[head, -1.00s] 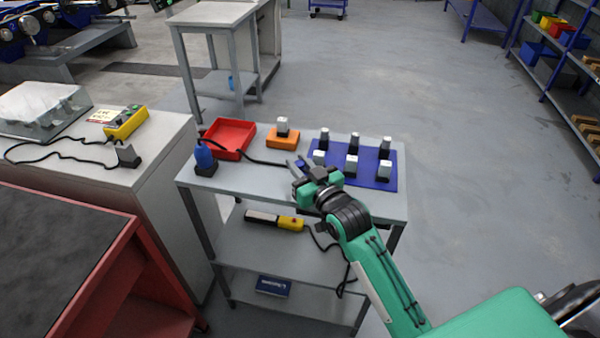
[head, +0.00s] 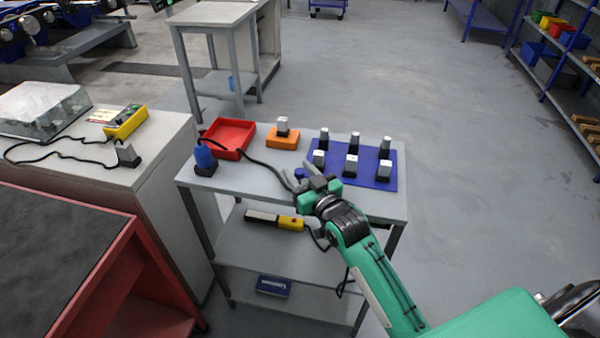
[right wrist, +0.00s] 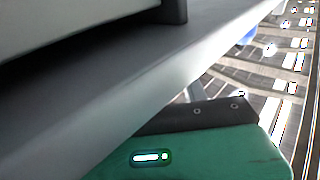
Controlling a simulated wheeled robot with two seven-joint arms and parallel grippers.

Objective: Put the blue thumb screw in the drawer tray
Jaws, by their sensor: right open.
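A small dark blue piece, which looks like the blue thumb screw (head: 300,173), sits on the grey cart top, left of the blue mat. My right gripper (head: 293,166) is open. Its two grey fingers point toward the back left, and the blue piece shows between them in the head view. I cannot tell whether they touch it. A red open tray (head: 230,153), likely the drawer tray, stands at the back left of the cart. The right wrist view shows a grey slab edge and a green arm part of mine, no fingers. My left gripper is not in view.
Several black and silver pieces stand on the blue mat (head: 368,184). An orange block (head: 283,143) with a silver-topped piece stands beside the red tray. A blue bottle-like item (head: 204,158) stands at the left corner. A black cable crosses the cart top.

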